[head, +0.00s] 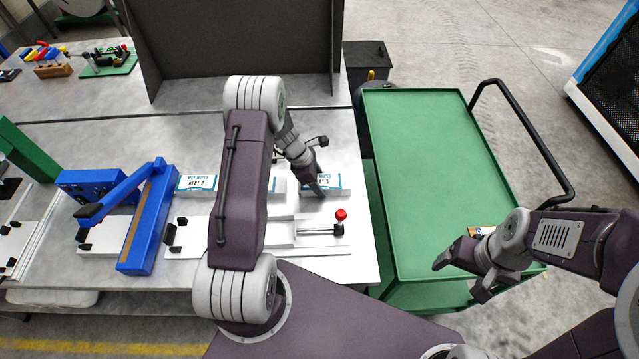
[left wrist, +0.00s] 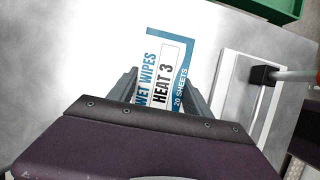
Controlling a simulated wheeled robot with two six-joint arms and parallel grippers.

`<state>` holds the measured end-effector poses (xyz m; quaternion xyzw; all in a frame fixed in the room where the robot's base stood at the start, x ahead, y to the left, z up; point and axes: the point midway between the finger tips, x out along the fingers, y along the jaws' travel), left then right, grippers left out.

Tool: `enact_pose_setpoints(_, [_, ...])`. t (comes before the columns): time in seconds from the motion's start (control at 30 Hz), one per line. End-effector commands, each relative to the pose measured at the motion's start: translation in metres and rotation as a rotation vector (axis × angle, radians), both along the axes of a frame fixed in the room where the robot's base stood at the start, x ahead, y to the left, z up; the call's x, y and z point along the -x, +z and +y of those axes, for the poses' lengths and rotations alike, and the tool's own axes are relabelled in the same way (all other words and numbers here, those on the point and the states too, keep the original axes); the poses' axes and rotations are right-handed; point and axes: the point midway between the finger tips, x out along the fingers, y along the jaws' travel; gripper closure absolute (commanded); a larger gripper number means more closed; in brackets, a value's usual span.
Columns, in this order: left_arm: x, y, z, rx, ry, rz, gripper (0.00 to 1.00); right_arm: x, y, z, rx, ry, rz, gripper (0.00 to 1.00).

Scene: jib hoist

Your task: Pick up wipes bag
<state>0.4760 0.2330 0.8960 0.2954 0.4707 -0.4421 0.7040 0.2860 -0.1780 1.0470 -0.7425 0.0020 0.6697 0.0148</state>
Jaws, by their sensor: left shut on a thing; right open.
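The wipes bag (head: 333,182) is a flat white and teal packet on the right part of the metal bench. In the left wrist view the bag (left wrist: 169,62) reads "WET WIPES HEAT 3, 20 SHEETS". My left gripper (head: 318,190) is over the bag, with its fingers on either side and shut on it. The gripper hides part of the bag in the head view. I cannot tell whether the bag is clear of the bench. A similar packet marked HEAT 2 (head: 197,184) lies further left. My right gripper (head: 459,277) is open and empty over the front of the green cart.
The green cart (head: 420,150) stands right of the bench (head: 350,250), its top mostly clear. A red-knobbed toggle clamp (head: 330,229) is in front of the bag. A blue fixture (head: 150,225) stands left. A dark panel (head: 240,50) stands behind.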

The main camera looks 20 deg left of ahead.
Motion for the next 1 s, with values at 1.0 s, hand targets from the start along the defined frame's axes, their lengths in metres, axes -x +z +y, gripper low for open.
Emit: enact_pose_setpoints(1.0, [0.008, 0.096, -0.095, 0.0, -0.005, -0.003, 0.8, 0.0, -0.009, 0.0, 0.0, 0.0, 0.0, 0.21])
